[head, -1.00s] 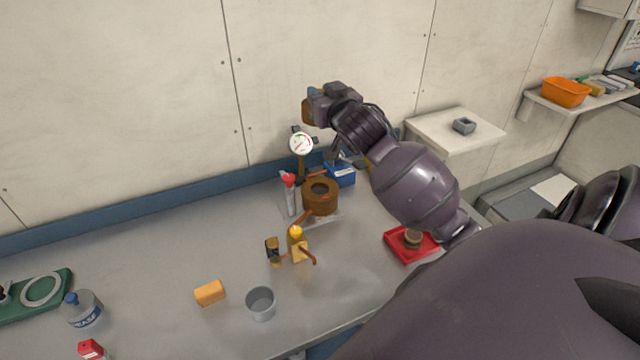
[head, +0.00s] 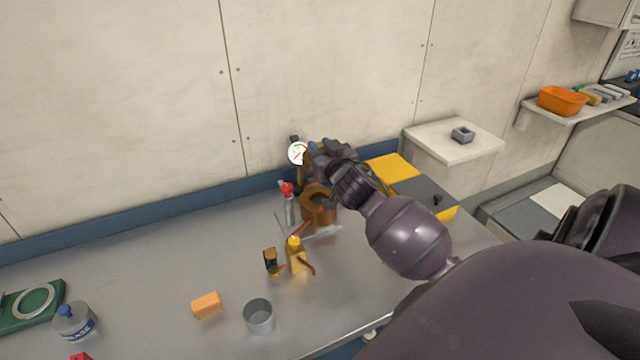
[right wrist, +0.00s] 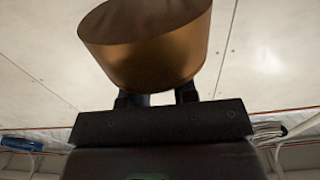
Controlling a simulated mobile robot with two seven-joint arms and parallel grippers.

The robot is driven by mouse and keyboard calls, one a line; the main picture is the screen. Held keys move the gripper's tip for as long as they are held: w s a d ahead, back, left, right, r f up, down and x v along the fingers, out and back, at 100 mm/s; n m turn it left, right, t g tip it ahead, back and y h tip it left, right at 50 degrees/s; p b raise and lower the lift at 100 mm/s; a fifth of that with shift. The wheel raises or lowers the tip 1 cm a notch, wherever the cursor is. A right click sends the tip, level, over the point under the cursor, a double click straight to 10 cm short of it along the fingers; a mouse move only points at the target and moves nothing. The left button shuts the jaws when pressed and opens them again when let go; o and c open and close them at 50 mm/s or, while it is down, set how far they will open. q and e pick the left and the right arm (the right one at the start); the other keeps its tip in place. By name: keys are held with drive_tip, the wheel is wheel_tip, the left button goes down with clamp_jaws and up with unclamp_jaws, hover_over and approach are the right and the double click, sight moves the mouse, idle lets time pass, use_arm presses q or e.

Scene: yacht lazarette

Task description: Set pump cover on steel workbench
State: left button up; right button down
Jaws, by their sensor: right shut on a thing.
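The bronze-coloured round piece, which I take to be the pump cover (right wrist: 150,48), fills the top of the right wrist view. My right gripper (right wrist: 158,98) is shut on it; its dark fingers reach up to the underside of the piece. In the head view my right gripper (head: 322,155) is above the back of the steel workbench (head: 150,265), behind the brown ring-shaped body (head: 318,205). The held piece cannot be made out clearly there. My left gripper is not in view.
A gauge (head: 298,153) stands beside the gripper. A red-capped tube (head: 289,205), yellow bottle (head: 296,255), grey cup (head: 258,316) and orange block (head: 206,305) stand on the bench. A yellow panel (head: 393,167) lies at the back right. The bench's left middle is clear.

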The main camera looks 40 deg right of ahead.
wheel_tip(320, 180, down, 9)
drive_tip(key=shift+r+b, duration=0.15)
drive_tip(key=shift+b, duration=0.35)
drive_tip(key=shift+f, duration=0.4)
drive_tip(key=shift+f, duration=0.15)
drive_tip(key=c, duration=0.9)
unclamp_jaws()
